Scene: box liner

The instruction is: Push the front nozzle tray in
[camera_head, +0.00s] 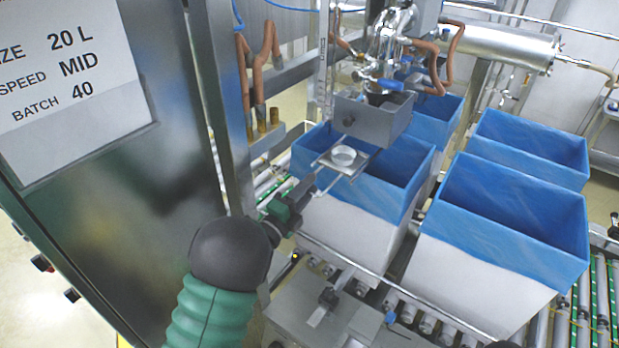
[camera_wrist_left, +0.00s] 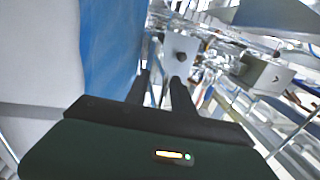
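The front nozzle tray (camera_head: 356,168) is a small flat plate on thin rails with a white round cup (camera_head: 343,156) on it. It sticks out below a grey nozzle housing (camera_head: 372,122), over the front blue-lined box. My left gripper (camera_head: 312,186) is at the near left end of the tray's rails; I cannot tell whether it touches them. In the left wrist view its two dark fingers (camera_wrist_left: 160,78) stand apart with thin rods showing beyond the gap. A grey block with a dark knob (camera_wrist_left: 180,56) is past the fingertips. My right gripper is not in view.
White boxes with blue liners (camera_head: 510,205) stand on the roller conveyor (camera_head: 425,322) to the right. A metal post (camera_head: 225,110) and a cabinet with a sign (camera_head: 70,75) stand at the left. Pipes and hoses (camera_head: 450,45) hang above the housing.

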